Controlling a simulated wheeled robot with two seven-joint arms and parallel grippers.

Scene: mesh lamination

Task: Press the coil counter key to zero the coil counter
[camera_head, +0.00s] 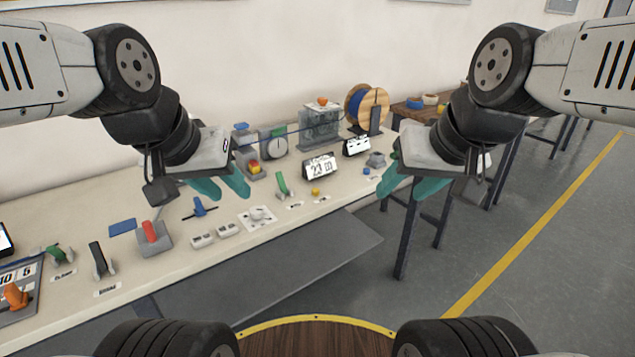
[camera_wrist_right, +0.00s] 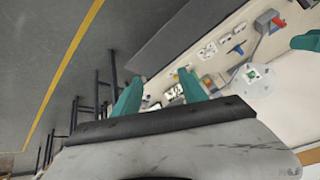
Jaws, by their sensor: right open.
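Two small displays stand on the bench: one reading about 23 (camera_head: 321,166), with a yellow button (camera_head: 316,192) in front, and one nearer the wire spool (camera_head: 367,106), the second display (camera_head: 357,146), with a small blue button (camera_head: 366,171) in front. Their labels are too small to read, so I cannot tell which button is the coil counter key. My right gripper (camera_head: 403,203) is open and empty, above the bench's right end; its teal fingers also show apart in the right wrist view (camera_wrist_right: 160,77). My left gripper (camera_head: 229,193) looks open and empty above the bench, left of both displays.
A wooden table (camera_head: 412,112) stands beyond. The grey floor at right (camera_head: 560,270) is clear.

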